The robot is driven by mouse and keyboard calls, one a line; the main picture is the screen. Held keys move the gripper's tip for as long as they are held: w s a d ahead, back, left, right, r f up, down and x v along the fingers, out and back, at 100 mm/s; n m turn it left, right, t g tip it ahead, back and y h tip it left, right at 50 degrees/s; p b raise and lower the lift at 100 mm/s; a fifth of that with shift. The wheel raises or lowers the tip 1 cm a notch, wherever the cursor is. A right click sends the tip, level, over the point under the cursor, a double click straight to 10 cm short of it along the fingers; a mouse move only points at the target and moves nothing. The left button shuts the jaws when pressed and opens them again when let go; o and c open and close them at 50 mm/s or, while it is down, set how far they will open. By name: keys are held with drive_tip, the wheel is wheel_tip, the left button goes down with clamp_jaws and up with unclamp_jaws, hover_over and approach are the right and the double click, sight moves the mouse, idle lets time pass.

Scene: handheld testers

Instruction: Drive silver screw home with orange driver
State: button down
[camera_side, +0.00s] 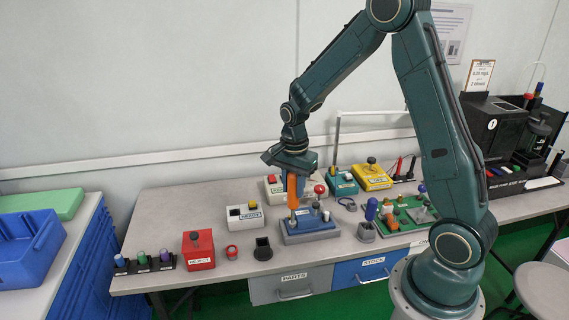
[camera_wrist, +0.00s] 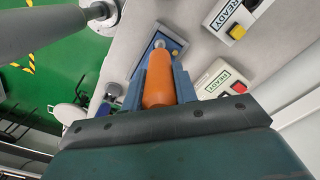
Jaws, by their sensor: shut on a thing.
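The orange driver (camera_side: 292,192) hangs upright in my gripper (camera_side: 291,176), over the left part of a blue block (camera_side: 312,236) on the table. In the wrist view my gripper (camera_wrist: 162,84) is shut around the orange handle (camera_wrist: 160,78), one finger on each side. The driver's tip end points at the blue block (camera_wrist: 172,50). A silver round part (camera_wrist: 160,44) shows at that end; I cannot tell whether it is the silver screw or part of the driver, nor whether the tip touches it. Small grey posts (camera_side: 316,208) stand on the block to the right of the driver.
A white READY box (camera_side: 238,222) with a yellow button stands left of the block. A red box (camera_side: 198,250), a red button (camera_side: 231,252) and a dark holder (camera_side: 263,250) are further left. A grey holder (camera_side: 367,232) and green board (camera_side: 415,224) stand right.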

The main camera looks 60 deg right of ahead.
drive_tip(key=shift+f, duration=0.8)
idle(3.2)
drive_tip(key=shift+r, duration=0.15)
idle(0.5)
